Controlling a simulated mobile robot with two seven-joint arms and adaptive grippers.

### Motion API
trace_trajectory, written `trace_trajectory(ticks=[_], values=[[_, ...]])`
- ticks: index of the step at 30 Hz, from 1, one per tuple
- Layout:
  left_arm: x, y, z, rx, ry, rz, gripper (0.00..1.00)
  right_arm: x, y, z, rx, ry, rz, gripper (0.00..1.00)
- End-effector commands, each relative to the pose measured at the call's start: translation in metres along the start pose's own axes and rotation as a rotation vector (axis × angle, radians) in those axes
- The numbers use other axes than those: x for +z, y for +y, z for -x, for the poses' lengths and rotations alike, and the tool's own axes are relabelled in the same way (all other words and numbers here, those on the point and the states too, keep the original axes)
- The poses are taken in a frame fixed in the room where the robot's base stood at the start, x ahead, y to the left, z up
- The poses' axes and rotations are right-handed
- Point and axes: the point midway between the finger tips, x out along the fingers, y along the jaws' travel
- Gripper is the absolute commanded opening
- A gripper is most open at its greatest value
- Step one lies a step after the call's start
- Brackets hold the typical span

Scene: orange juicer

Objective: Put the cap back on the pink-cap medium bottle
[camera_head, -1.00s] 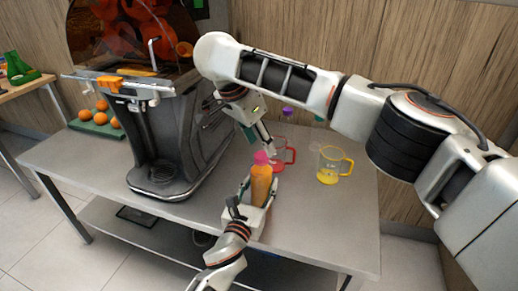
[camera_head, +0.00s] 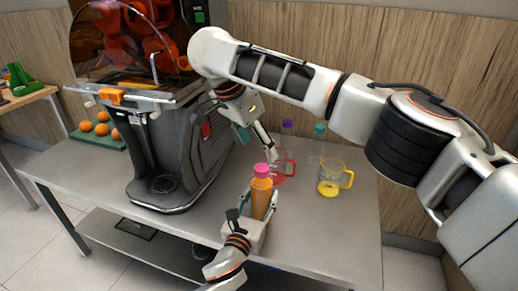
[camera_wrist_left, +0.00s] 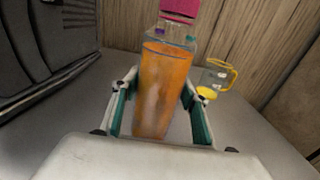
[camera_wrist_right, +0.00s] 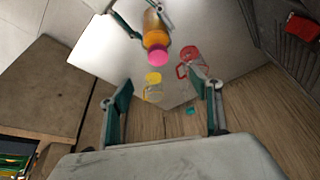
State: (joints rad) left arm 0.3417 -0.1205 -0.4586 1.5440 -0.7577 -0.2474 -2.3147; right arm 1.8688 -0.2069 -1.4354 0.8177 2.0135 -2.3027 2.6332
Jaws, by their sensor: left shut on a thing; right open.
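The medium bottle (camera_head: 261,197) holds orange juice and stands upright. Its pink cap (camera_head: 262,170) sits on top; whether it is fully seated I cannot tell. My left gripper (camera_head: 247,222) is shut around the bottle's body, and the left wrist view shows a finger on each side of the bottle (camera_wrist_left: 160,90). My right gripper (camera_head: 257,138) is open and empty, above and behind the cap. In the right wrist view the pink cap (camera_wrist_right: 159,55) is beyond the open fingers, apart from them.
A red-handled jug (camera_head: 284,168) stands behind the bottle, with a yellow-handled jug (camera_head: 331,178) to its right. Purple-capped (camera_head: 288,126) and teal-capped (camera_head: 320,131) bottles stand farther back. The large juicer (camera_head: 165,150) fills the table's left. The table's right front is clear.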

Motion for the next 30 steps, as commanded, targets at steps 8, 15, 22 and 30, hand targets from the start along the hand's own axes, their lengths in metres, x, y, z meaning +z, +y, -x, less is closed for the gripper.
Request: trace_trajectory(ticks=[8, 15, 22, 30], values=[[0.0, 0.0, 0.0, -0.001, 0.001, 0.001, 0.0, 0.0, 0.0, 0.043, -0.001, 0.002, -0.001, 0.63], [0.0, 0.0, 0.0, -0.001, 0.0, 0.001, 0.0, 0.0, 0.0, 0.053, 0.0, -0.001, -0.002, 0.63], [0.0, 0.0, 0.0, 0.0, 0.0, 0.001, 0.52, 0.0, 0.0, 0.053, 0.0, -0.001, -0.001, 0.63], [0.0, 0.0, 0.0, 0.0, 0.0, 0.0, 0.63, 0.0, 0.0, 0.053, 0.0, -0.001, -0.001, 0.63]])
